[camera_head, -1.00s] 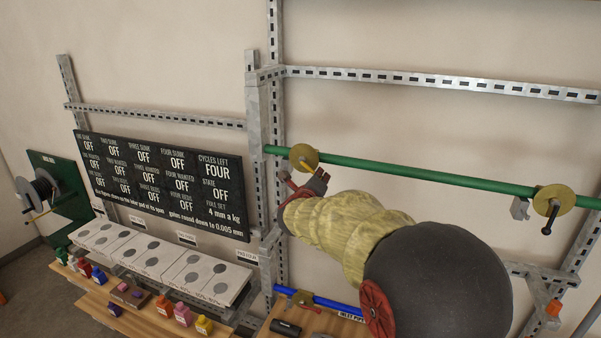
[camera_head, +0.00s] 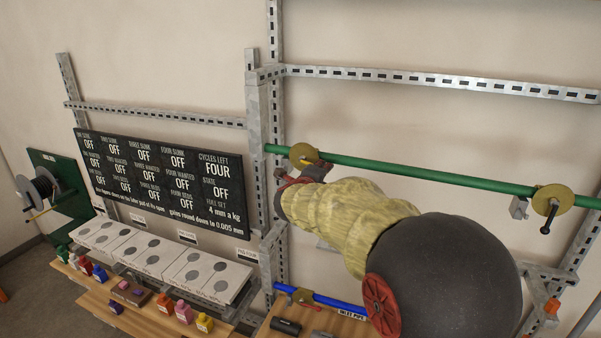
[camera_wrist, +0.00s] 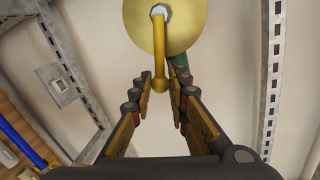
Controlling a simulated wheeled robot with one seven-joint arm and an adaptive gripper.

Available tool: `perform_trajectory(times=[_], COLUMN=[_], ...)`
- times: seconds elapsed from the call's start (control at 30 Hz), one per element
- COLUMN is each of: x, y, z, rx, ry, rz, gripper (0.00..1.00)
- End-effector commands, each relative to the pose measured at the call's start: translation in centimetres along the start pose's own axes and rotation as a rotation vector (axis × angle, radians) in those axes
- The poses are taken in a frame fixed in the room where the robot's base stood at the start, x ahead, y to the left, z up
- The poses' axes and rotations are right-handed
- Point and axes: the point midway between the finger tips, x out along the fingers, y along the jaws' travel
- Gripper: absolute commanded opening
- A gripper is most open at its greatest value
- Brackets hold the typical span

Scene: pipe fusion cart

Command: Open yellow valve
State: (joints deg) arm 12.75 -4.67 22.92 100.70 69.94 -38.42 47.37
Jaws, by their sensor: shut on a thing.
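The yellow valve has a round yellow disc (camera_head: 301,155) on the left end of the green pipe (camera_head: 420,178). In the wrist view its disc (camera_wrist: 155,20) fills the top middle, and its yellow lever (camera_wrist: 159,60) hangs down from a pale nut to a rounded end. My gripper (camera_head: 318,170) is just below and right of the disc in the head view. In the wrist view my gripper (camera_wrist: 160,80) has its fingers on both sides of the lever's lower end, shut on it. My arm's wrist hides part of the contact in the head view.
A second yellow disc (camera_head: 553,199) with a black handle is on the pipe's right end. A perforated metal frame (camera_head: 430,82) stands against the wall. A dark display board (camera_head: 165,185) hangs left. A blue pipe (camera_head: 335,302) and a wooden shelf with small bottles are below.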

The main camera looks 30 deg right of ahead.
Motion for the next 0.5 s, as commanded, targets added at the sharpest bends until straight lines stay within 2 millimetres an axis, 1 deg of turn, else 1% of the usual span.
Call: perform_trajectory(times=[0.27,0.37,0.5], x=[-0.1,-0.1,-0.2], y=[-0.1,-0.5,-1.1], z=[0.1,0.2,0.3], rx=[-0.010,-0.050,-0.145], ry=[0.000,0.008,0.027], rz=[0.000,0.000,0.000], gripper=[0.00,0.00,0.00])
